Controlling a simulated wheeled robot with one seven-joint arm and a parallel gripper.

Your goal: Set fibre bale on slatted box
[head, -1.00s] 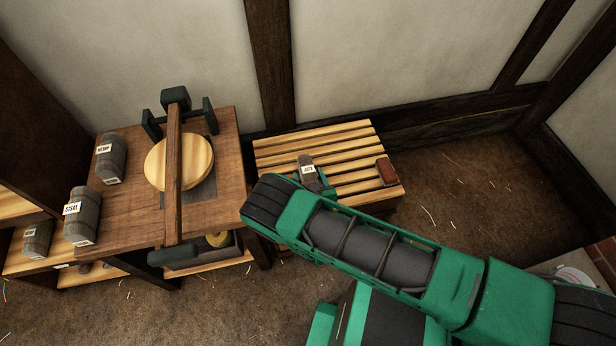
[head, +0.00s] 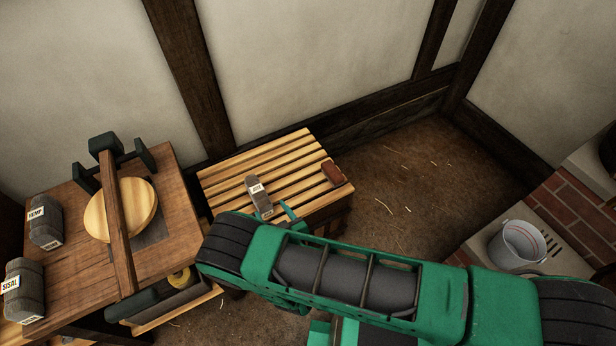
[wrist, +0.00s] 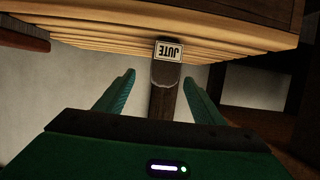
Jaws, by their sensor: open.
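The fibre bale, a grey-brown block labelled JUTE (head: 257,193), lies on the slatted box (head: 290,157), near its front left part. In the wrist view the bale (wrist: 164,98) shows with its label upside down, between and beyond the two green fingers. My gripper (wrist: 158,79) is open, with a visible gap between each finger and the bale. In the head view my gripper's green fingers (head: 287,212) are at the box's front edge, close to the bale and partly hidden by my arm. The slatted box (wrist: 110,32) also shows in the wrist view.
A reddish-brown block (head: 332,173) sits at the box's right end. A wooden bench (head: 75,262) at left holds a round wooden disc (head: 110,222) and bales labelled HEMP (head: 46,222) and SISAL (head: 24,290). A bucket (head: 517,245) stands right. Floor right of the box is open.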

